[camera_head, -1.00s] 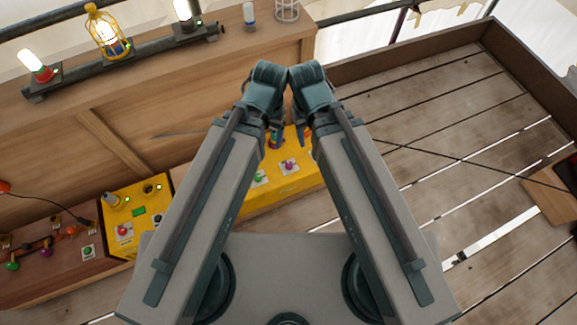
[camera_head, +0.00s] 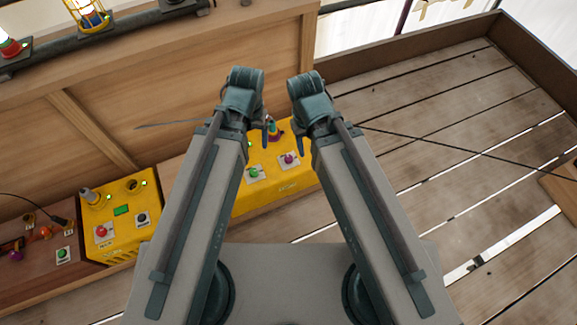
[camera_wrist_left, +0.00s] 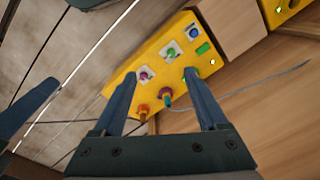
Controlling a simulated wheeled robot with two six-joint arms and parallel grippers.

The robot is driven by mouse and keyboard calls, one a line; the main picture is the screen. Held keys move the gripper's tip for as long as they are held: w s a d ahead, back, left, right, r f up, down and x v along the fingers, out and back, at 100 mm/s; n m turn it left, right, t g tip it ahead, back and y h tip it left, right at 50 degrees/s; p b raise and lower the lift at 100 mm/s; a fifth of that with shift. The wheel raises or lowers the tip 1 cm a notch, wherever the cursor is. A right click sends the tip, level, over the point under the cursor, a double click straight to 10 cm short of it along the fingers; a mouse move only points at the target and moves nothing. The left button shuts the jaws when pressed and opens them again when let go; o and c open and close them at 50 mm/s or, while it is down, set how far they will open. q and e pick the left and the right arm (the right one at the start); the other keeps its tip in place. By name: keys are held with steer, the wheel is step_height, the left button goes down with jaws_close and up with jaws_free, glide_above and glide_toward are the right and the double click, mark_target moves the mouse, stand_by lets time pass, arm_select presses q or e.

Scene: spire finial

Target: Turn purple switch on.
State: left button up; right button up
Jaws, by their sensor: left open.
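A purple button-like switch (camera_head: 289,158) sits on a white plate on the yellow box (camera_head: 309,178), beside a green one (camera_head: 254,171). In the left wrist view the purple switch (camera_wrist_left: 144,75) shows near the tip of one finger, with the green one (camera_wrist_left: 171,53) and a blue one (camera_wrist_left: 194,33) further along. My left gripper (camera_head: 258,140) is open and empty over the box; its fingers (camera_wrist_left: 160,73) spread to both sides of the coloured connectors on the box. My right gripper (camera_head: 300,142) hangs just right of it, its fingers partly hidden.
Coloured connectors (camera_wrist_left: 165,95) stick out of the box near a grey cable (camera_wrist_left: 240,92). Another yellow box (camera_head: 120,222) with a red button (camera_head: 100,231) stands to the left. A wooden wall (camera_head: 120,100) rises behind. The plank floor (camera_head: 450,170) at right is mostly clear.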

arm_select(q)
steer(key=w+a+f+n+b, duration=0.1)
steer(key=a+f+b, duration=0.1)
steer(key=f+b, duration=0.55)
steer(key=w+a+f+n+b, duration=0.1)
steer(key=w+a+f+b, duration=0.1)
steer(key=f+b, duration=0.55)
steer(key=n+b, duration=0.7)
steer(key=n, duration=0.6)
glide_above(289, 157)
step_height(289, 157, down, 9)
steer(key=shift+s+a+t+h, duration=0.2)
steer(key=shift+s+t+h, duration=0.1)
steer(key=shift+s+h, duration=0.15)
steer(key=shift+f, duration=0.1)
steer(key=f+b, duration=1.3)
steer(key=shift+w+d+f, duration=0.1)
steer(key=shift+w+f, duration=0.2)
steer(key=shift+f, duration=0.1)
jaws_close()
